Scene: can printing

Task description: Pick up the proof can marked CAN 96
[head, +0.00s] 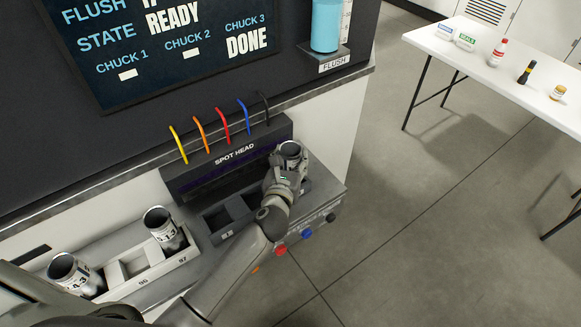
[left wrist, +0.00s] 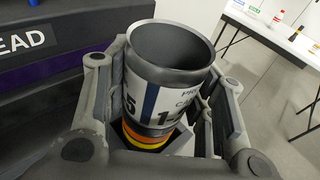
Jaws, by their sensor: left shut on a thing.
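My left gripper (head: 288,174) is shut on a grey, open-topped can (head: 290,150) at the right end of the spot head. The left wrist view shows this can (left wrist: 165,75) upright between the fingers, its white label partly hidden, with orange, yellow and red bands low on it. I cannot read CAN 96 on it, nor tell whether its base touches the chuck below. Two other cans stand in the rack (head: 188,256) at left: one (head: 163,228) by the mark 97 and one (head: 72,272) farther left. The slot marked 96 looks empty. My right gripper is not in view.
The spot head (head: 235,160) with several coloured tubes stands behind the gripper. Empty dark chucks (head: 218,220) lie left of it; coloured knobs (head: 306,234) line the front edge. A white table (head: 480,55) with bottles stands at the back right. Open floor lies between.

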